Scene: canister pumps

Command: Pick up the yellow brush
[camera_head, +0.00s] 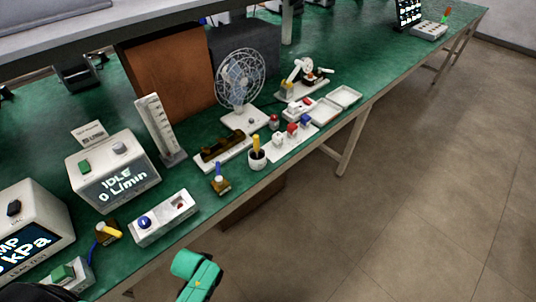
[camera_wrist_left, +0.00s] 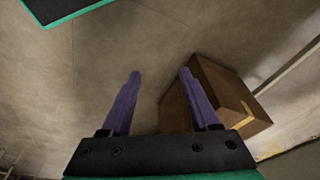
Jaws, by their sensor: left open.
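What looks like the yellow brush (camera_head: 256,143) stands upright in a small white cup (camera_head: 257,161) near the front edge of the green bench in the head view. Only its yellow handle shows; its lower end is hidden inside the cup. My left gripper (camera_wrist_left: 160,73) shows in the left wrist view with its two purple fingers apart and nothing between them. It faces the floor and a brown box. The brush is not in that view. A green part of my arm shows at the bottom of the head view, below the bench edge. My right gripper is not in view.
A white fan (camera_head: 240,78) stands behind the cup. A white tray with a dark part (camera_head: 222,148) lies to its left, small coloured parts (camera_head: 292,130) to its right. A flow meter box (camera_head: 113,170) stands further left. A brown box (camera_wrist_left: 211,95) sits on the floor.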

